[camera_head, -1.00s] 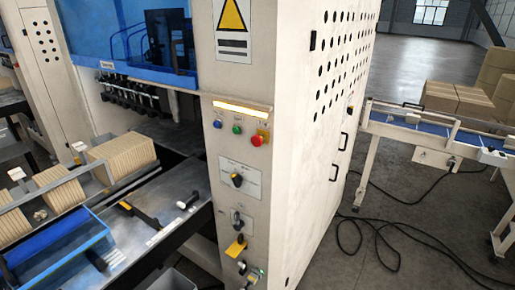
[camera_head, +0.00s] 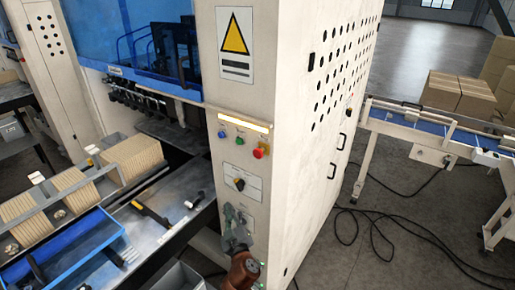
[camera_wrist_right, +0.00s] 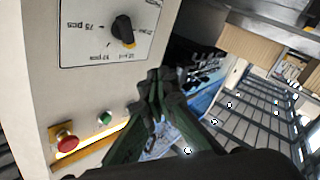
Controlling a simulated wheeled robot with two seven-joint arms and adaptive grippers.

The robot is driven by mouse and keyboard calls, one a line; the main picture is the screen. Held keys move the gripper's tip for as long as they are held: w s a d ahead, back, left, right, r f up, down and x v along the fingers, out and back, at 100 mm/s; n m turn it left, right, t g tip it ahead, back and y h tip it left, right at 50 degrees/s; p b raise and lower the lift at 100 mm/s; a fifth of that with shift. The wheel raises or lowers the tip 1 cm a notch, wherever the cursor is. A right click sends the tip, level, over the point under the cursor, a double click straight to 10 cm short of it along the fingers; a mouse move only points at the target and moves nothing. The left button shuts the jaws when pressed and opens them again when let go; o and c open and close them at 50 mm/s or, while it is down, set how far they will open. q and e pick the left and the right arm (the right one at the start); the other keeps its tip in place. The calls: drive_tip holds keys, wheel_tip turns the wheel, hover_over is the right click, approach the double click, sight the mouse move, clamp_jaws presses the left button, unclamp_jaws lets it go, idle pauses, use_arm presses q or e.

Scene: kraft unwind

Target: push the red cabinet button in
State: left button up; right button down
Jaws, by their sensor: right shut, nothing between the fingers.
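The red cabinet button (camera_head: 259,152) is a round mushroom head on a yellow base, on the front face of the white cabinet (camera_head: 285,170), right of a green button (camera_head: 239,141) and a blue one (camera_head: 221,134). It also shows at lower left in the right wrist view (camera_wrist_right: 67,141). My right gripper (camera_head: 229,209) is shut and empty, below the button and below the black rotary knob (camera_head: 239,184), in front of the panel. In the right wrist view its fingertips (camera_wrist_right: 160,76) are together, apart from the red button. My left gripper is in neither view.
A lit yellow strip (camera_head: 243,121) runs above the buttons. Left of the cabinet is a machine bed with stacks of brown sheets (camera_head: 133,155) and a blue tray (camera_head: 68,243). A conveyor with boxes (camera_head: 458,94) stands right. Cables lie on the floor.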

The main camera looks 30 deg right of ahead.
sight(254, 152)
drive_tip(key=s+r+m+t+h+p, duration=0.1)
drive_tip(key=s+r, duration=0.1)
drive_tip(key=r, duration=0.8)
drive_tip(key=s+d+r+m+t+h+p, duration=0.1)
drive_tip(key=s+r+h+p, duration=0.1)
drive_tip(key=r, duration=0.8)
drive_tip(key=shift+s+d+r, duration=0.15)
drive_tip(key=shift+s+d, duration=0.05)
drive_tip(key=shift+s, duration=0.5)
drive_tip(key=w+d+p, duration=0.1)
drive_tip(key=w+d, duration=0.2)
drive_tip(key=d, duration=0.5)
drive_tip(key=shift+w, duration=0.25)
drive_tip(key=shift+d, duration=0.2)
drive_tip(key=shift+w+d, duration=0.1)
drive_tip(key=shift+d, duration=0.15)
drive_tip(key=shift+w+d, duration=0.2)
drive_tip(key=shift+d, duration=0.35)
drive_tip(key=shift+a, duration=0.15)
